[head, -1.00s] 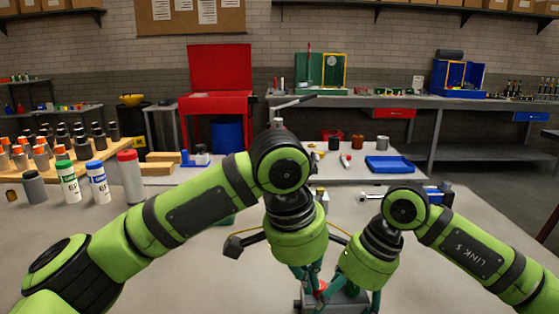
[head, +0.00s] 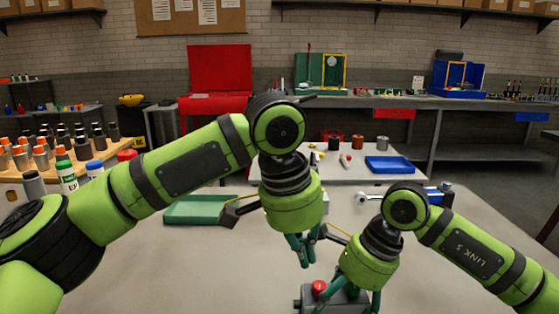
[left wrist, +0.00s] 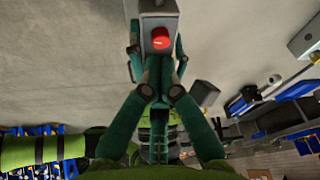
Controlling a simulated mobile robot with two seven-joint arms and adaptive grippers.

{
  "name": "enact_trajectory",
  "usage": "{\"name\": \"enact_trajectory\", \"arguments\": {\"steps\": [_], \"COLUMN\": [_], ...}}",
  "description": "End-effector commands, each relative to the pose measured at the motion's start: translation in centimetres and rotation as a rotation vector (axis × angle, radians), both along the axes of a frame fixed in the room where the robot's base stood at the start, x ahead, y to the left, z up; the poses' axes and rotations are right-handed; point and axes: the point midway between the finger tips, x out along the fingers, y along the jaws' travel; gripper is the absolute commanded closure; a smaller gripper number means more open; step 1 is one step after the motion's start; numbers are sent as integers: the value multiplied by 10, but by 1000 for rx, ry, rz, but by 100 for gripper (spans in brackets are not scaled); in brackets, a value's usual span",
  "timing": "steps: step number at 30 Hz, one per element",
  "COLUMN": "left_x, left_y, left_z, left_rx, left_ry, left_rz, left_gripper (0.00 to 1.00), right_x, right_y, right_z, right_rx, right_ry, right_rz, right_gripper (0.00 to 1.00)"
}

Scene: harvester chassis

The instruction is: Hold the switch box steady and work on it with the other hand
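The switch box (head: 340,302) is a grey box with a red button (head: 319,287) on top, at the bottom middle of the head view. It also shows at the top of the left wrist view (left wrist: 158,14), with its red button (left wrist: 159,39). My right gripper (head: 352,300) has its fingers on opposite sides of the box, shut on it; part of them is hidden in the head view. My left gripper (head: 304,264) is above and a little left of the button, apart from it. Its fingertips (left wrist: 158,72) are together, with nothing seen between them.
A green tray (head: 195,210) lies left of my left gripper. Bottles, including a green-capped one (head: 67,177), and a wooden rack (head: 45,165) stand at the left. A blue tray (head: 390,164) lies behind. The table's left front is clear.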

Motion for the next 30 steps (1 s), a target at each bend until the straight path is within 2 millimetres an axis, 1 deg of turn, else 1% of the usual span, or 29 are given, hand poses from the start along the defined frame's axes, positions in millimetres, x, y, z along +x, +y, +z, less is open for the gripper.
{"name": "enact_trajectory", "arguments": {"steps": [5,12,16,22,30], "left_x": [0,-1,-1,0,0], "left_y": [1,0,0,0,0], "left_z": [-17,-48,-60,-68,-68], "left_rx": [2,1,1,0,0], "left_ry": [3,6,5,2,2], "left_rz": [0,0,-1,0,0], "left_gripper": [100,100,100,100,100], "right_x": [0,0,0,0,0], "right_y": [0,0,0,0,0], "right_z": [1,1,1,1,1], "right_rx": [2,2,2,2,2], "right_ry": [-2,-2,-2,-2,-2], "right_rz": [0,0,0,0,0], "right_gripper": [80,80,80,80,80]}}
